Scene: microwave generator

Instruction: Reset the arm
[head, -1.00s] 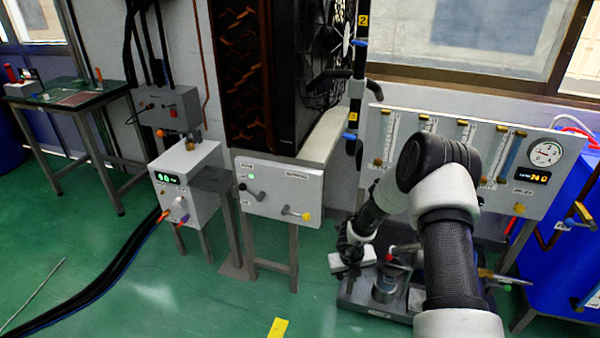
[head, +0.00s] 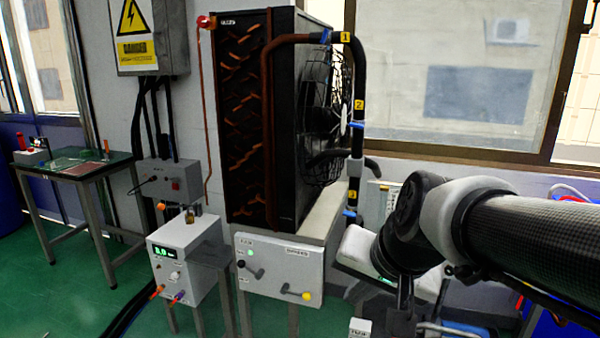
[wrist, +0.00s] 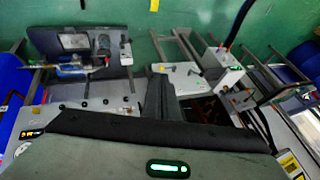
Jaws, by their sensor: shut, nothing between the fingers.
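My arm reaches in from the right of the head view, its dark joint in front of the wall panel. My gripper (wrist: 158,85) shows in the wrist view as a dark narrow shape beyond the grey hand body with its green light. The fingers are together and hold nothing. They point over the floor and equipment, apparently in free air. In the head view the fingertips cannot be made out behind the arm.
A white control box (head: 279,268) with levers stands below the black fan unit (head: 246,120). A box with a green display (head: 185,257) stands to its left, and a green-topped table (head: 75,165) is further left. The wrist view shows a dark base plate (wrist: 82,46) at upper left.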

